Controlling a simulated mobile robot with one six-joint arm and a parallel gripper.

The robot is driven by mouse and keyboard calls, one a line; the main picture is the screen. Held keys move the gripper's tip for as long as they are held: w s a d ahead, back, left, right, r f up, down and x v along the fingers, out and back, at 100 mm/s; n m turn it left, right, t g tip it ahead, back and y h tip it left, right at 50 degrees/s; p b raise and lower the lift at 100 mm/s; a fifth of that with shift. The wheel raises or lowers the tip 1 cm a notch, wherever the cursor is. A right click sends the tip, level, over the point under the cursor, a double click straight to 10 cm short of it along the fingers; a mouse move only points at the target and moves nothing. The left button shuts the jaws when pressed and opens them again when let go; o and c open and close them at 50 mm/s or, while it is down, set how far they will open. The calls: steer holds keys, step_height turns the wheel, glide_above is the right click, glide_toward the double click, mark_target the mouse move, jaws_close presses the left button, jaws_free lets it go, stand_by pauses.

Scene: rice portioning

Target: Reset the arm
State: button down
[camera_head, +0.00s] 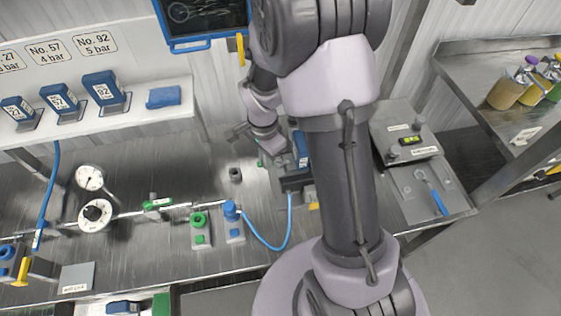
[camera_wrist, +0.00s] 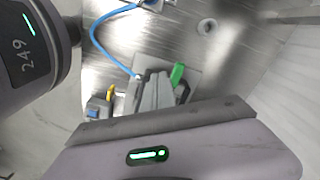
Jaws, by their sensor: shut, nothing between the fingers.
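My gripper (camera_head: 272,150) hangs over the metal bench (camera_head: 140,260), left of my own large arm links, in the head view. In the wrist view my gripper (camera_wrist: 154,78) shows its grey fingers together, with nothing between them. A blue device (camera_head: 301,150) on a grey fixture is close beside my gripper, partly hidden by my arm. I cannot tell whether the fingers touch the fixture. A green part (camera_wrist: 178,74) shows just right of the fingers in the wrist view.
A blue hose (camera_head: 287,230) loops from a blue valve (camera_head: 231,211) beside a green valve (camera_head: 199,220). Gauges (camera_head: 95,213) stand at left. A white shelf (camera_head: 160,112) holds numbered blue devices. A grey panel (camera_head: 410,150) lies right of my arm. A small dark ring (camera_head: 235,174) sits on the bench.

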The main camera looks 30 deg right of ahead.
steer(key=r, duration=0.1)
steer(key=r+p, duration=0.1)
steer(key=r, duration=0.1)
steer(key=shift+s+a+r, duration=0.1)
steer(key=shift+s+r, duration=0.2)
